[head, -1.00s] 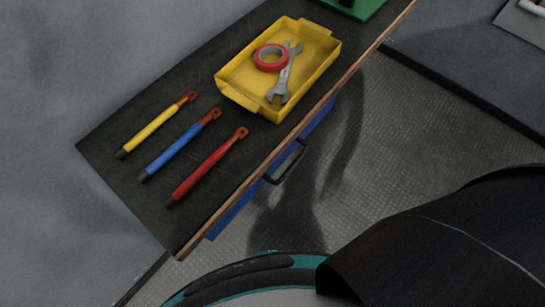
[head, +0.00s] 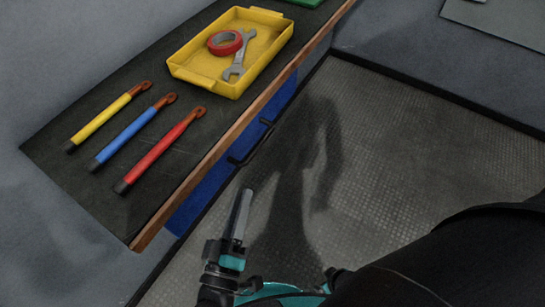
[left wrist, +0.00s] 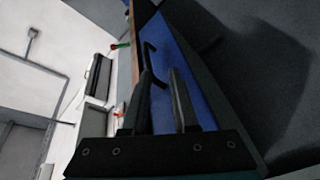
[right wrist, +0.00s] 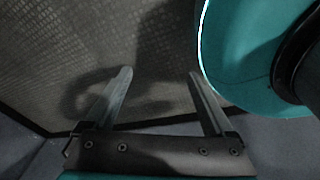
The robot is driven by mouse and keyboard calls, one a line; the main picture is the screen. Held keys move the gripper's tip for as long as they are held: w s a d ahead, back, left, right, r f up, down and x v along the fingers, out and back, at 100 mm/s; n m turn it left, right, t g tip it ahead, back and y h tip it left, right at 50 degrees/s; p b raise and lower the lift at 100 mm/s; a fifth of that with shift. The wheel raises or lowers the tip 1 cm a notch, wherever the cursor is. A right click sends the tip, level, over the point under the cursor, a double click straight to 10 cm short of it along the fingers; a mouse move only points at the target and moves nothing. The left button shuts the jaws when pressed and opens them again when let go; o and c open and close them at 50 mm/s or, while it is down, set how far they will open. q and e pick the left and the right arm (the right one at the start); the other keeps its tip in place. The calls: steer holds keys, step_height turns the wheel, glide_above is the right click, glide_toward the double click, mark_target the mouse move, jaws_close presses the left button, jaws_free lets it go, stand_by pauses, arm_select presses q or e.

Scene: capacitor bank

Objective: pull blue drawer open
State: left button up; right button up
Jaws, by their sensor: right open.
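The blue drawer (head: 200,199) is under the bench's wooden edge, and its front also shows in the left wrist view (left wrist: 195,72). Its dark bar handle (head: 251,144) sticks out from the front. My left gripper (head: 244,194) is below the handle in the head view, apart from it. In the left wrist view my left gripper (left wrist: 161,72) is open, with the handle (left wrist: 152,62) ahead of and between the fingertips. I cannot tell the exact gap. My right gripper (right wrist: 160,73) is open and empty over the floor in the right wrist view; it is not clear in the head view.
The dark bench top (head: 85,190) holds a yellow tray (head: 187,76) with red tape (head: 225,43) and a wrench (head: 238,58). Yellow (head: 104,120), blue (head: 134,130) and red (head: 162,148) tools lie beside it. The floor (head: 400,150) right of the drawer is free.

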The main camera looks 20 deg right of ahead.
mark_target(263, 137)
arm_select(q)
steer(key=shift+n+t+h, duration=0.4)
steer(key=shift+n+t, duration=0.2)
steer(key=shift+n, duration=0.2)
steer(key=b+x, duration=0.2)
steer(key=x, duration=0.2)
steer(key=b+x, duration=0.2)
steer(key=x, duration=0.3)
steer(key=s+d+b+x, duration=0.1)
steer(key=b+x, duration=0.1)
steer(key=x, duration=0.3)
steer(key=shift+w+d+r, duration=0.2)
steer(key=shift+w, duration=0.1)
arm_select(e)
steer(key=w+f, duration=0.1)
steer(key=w+a, duration=0.1)
steer(key=w, duration=0.1)
steer(key=w+a+f, duration=0.1)
steer(key=shift+w+f, duration=0.15)
steer(key=shift+f, duration=0.15)
arm_select(q)
jaws_close()
